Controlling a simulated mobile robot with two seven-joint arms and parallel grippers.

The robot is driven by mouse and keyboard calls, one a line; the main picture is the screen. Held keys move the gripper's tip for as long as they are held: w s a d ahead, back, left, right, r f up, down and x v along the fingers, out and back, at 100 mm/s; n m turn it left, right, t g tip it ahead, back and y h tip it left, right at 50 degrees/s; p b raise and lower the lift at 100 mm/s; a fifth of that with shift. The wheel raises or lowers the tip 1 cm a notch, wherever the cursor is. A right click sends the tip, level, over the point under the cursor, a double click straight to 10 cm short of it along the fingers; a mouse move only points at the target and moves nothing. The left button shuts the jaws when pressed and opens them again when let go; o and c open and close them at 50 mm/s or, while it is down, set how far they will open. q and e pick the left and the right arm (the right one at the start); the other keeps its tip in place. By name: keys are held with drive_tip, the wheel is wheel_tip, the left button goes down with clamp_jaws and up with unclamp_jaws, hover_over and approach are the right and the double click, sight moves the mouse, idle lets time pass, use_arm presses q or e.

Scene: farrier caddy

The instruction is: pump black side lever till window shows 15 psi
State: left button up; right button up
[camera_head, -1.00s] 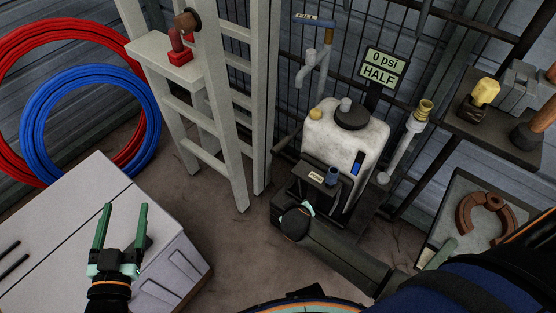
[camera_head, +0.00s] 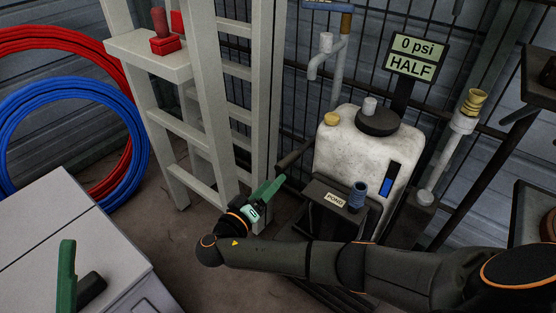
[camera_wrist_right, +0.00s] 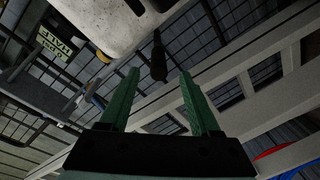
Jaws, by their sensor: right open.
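The white tank (camera_head: 340,148) stands against the wire mesh. Its black side lever (camera_head: 293,156) sticks out at the left and slants up. The window (camera_head: 412,58) reads "0 psi" and "HALF". My right gripper (camera_head: 272,188) is below and left of the lever, apart from it, with green fingers pointing toward it. In the right wrist view, the open fingers (camera_wrist_right: 158,88) are empty and the lever (camera_wrist_right: 158,58) appears beyond them, between their tips. My left gripper (camera_head: 66,275) shows only one green finger at the lower left; the rest is cut off.
A black box labelled "POND" (camera_head: 333,199) with a blue cup (camera_head: 357,196) is in front of the tank. A pale ladder (camera_head: 205,110) stands close left of the lever. A grey cabinet (camera_head: 60,225) is at lower left; hoses (camera_head: 75,125) hang behind it.

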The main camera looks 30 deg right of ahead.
sight(293, 152)
drive_tip(key=shift+w+d+r, duration=0.1)
drive_tip(key=shift+w+d, duration=0.05)
drive_tip(key=shift+w, duration=0.4)
drive_tip(key=shift+w+d, duration=0.15)
drive_tip(key=shift+d, duration=0.2)
drive_tip(key=b+x, duration=0.1)
drive_tip(key=x, duration=0.4)
drive_tip(key=b+x, duration=0.2)
drive_tip(key=x, duration=0.3)
drive_tip(key=shift+d+r+b, duration=0.1)
drive_tip(key=shift+r+b, duration=0.15)
drive_tip(key=shift+b, duration=0.05)
drive_tip(key=shift+w+d, duration=0.25)
drive_tip(key=shift+d, duration=0.25)
clamp_jaws()
